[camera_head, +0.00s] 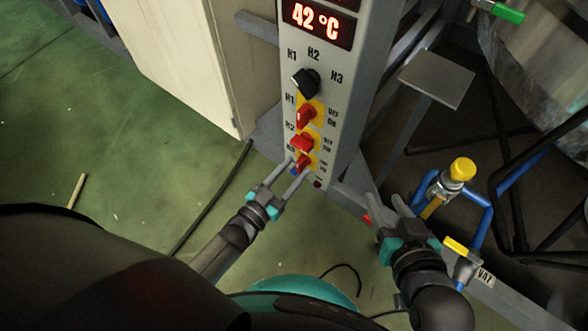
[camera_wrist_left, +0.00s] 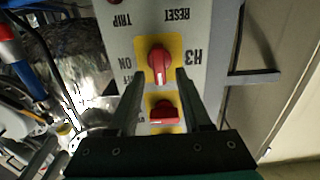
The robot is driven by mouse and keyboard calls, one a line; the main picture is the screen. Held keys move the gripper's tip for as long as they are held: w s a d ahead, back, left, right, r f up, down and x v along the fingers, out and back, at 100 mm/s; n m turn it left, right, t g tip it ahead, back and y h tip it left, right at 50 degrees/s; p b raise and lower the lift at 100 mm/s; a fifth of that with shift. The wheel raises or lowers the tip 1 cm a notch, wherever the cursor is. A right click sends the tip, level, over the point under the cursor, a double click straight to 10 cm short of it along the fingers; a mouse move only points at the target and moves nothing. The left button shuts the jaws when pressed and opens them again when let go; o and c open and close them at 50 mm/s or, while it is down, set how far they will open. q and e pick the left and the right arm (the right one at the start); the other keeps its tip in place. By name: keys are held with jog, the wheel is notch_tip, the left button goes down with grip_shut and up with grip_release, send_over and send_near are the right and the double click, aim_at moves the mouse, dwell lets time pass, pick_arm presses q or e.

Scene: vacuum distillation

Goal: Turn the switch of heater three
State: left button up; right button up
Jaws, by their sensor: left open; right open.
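The heater three switch is a red knob (camera_head: 304,162) on a yellow plate, lowest of three red switches on the grey control panel (camera_head: 346,100). In the left wrist view the H3 knob (camera_wrist_left: 158,64) has its handle nearly along the fingers, slightly tilted. My left gripper (camera_head: 297,168) is open, with its fingertips on either side of this knob; I cannot tell whether they touch it. The H2 switch (camera_head: 302,142) has its handle crosswise. The H1 switch (camera_head: 306,117) is above it. My right gripper (camera_head: 384,209) is open and empty, right of the panel.
The panel display (camera_head: 317,24) reads 42 °C above a black selector knob (camera_head: 306,81). A blue pipe with a yellow-capped valve (camera_head: 462,170) stands right, near my right gripper. A pale cabinet (camera_head: 190,55) is at left. Green floor (camera_head: 90,130) is mostly clear.

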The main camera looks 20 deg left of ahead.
pick_arm(q)
jog(key=shift+w+d, duration=0.1)
jog(key=shift+w, duration=0.15)
grip_shut()
dwell(0.3)
